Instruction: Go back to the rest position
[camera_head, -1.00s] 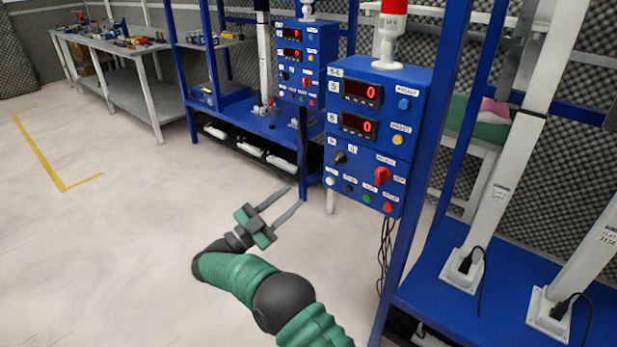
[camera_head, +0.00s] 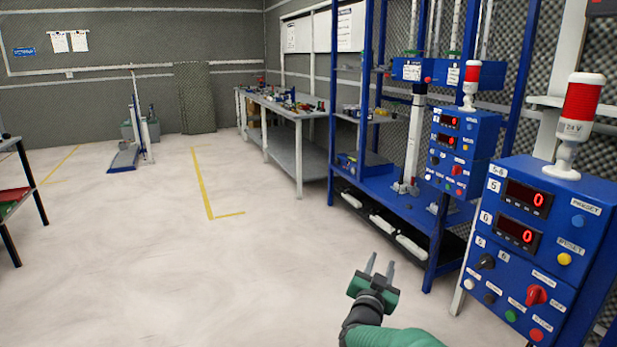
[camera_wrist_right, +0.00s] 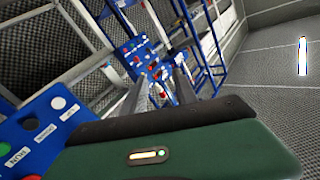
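My right gripper (camera_head: 372,266) is at the bottom centre of the head view, with its green body and two grey fingers pointing away from me. The fingers are apart with nothing between them. It hangs in free air over the floor, left of the near blue control box (camera_head: 540,255). In the right wrist view the two fingers (camera_wrist_right: 165,88) also show apart and empty, with a blue panel beyond them. My left gripper is not in the head view.
A second blue control box (camera_head: 462,150) stands on the blue rack (camera_head: 395,205) behind. A grey workbench (camera_head: 285,110) with small items stands along the back. A dark-legged table (camera_head: 20,200) is at the left edge. The floor (camera_head: 180,260) on the left is clear.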

